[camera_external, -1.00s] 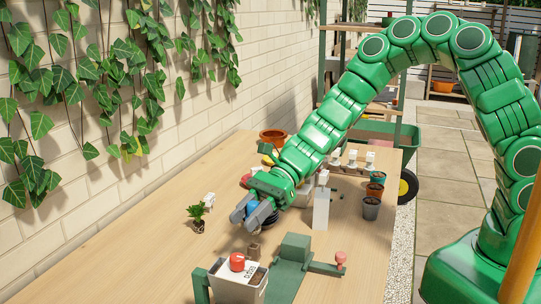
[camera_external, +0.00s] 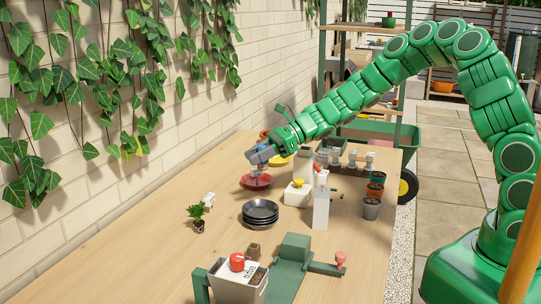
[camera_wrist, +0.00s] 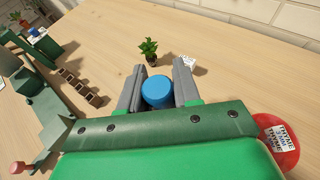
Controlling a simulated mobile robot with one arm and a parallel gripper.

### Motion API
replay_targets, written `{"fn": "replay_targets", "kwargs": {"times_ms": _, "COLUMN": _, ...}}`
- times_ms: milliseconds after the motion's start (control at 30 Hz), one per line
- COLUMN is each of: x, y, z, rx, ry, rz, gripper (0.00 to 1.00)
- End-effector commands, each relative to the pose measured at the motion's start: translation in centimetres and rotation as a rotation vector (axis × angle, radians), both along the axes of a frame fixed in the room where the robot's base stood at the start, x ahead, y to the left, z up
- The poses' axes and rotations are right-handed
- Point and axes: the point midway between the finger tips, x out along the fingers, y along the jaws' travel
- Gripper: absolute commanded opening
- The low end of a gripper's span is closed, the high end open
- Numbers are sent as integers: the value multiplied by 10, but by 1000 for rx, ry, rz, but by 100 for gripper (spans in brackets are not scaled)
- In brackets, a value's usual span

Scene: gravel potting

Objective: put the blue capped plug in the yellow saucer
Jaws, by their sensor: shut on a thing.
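My gripper (camera_external: 258,156) is shut on the blue capped plug, whose round blue cap (camera_wrist: 157,91) shows between the two grey fingers in the wrist view. The plug's lower part is hard to make out. The gripper is above a red saucer (camera_external: 262,184) in the external view. The yellow saucer (camera_external: 281,161) lies just behind and to the right of the gripper, partly hidden by the gripper and arm. The yellow saucer does not show in the wrist view.
A stack of black saucers (camera_external: 261,209) stands in front of the red one. A white box with a yellow top (camera_external: 297,195) and a tall white block (camera_external: 321,209) stand to the right. A small plant (camera_external: 197,217) is at left. The table's left front is clear.

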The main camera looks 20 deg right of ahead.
Motion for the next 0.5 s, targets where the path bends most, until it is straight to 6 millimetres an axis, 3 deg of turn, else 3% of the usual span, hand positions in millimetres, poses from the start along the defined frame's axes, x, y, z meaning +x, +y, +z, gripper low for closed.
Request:
{"fn": "replay_targets", "kwargs": {"times_ms": 33, "x": 17, "y": -16, "z": 1, "rx": 0, "ry": 0, "rz": -36, "gripper": 3}}
{"fn": "replay_targets", "kwargs": {"times_ms": 300, "x": 93, "y": -98, "z": 4, "rx": -1, "ry": 0, "rz": -205, "gripper": 3}}
{"fn": "replay_targets", "kwargs": {"times_ms": 500, "x": 135, "y": -159, "z": 5, "rx": -1, "ry": 4, "rz": -317, "gripper": 3}}
